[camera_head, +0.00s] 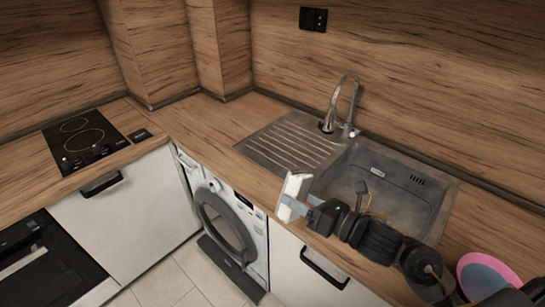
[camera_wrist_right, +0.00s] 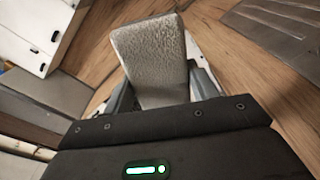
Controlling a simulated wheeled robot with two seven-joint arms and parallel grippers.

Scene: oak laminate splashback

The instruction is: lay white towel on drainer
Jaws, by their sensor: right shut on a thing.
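A folded white towel (camera_head: 294,193) is held by my right gripper (camera_head: 289,205) above the front edge of the counter, just left of the sink bowl. In the right wrist view the towel (camera_wrist_right: 150,58) stands up between the fingers of the gripper (camera_wrist_right: 160,90), which is shut on it. The drainer (camera_head: 290,143) is the ribbed metal area left of the sink bowl, bare and behind the towel. A ribbed part of it (camera_wrist_right: 285,25) shows at the top right of the right wrist view. My left gripper is in neither view.
The sink bowl (camera_head: 380,190) lies right of the drainer, with a tall tap (camera_head: 345,105) behind. A pink and blue round thing (camera_head: 487,275) is at the lower right. A hob (camera_head: 85,143) is at the left. A washing machine (camera_head: 230,225) stands under the counter.

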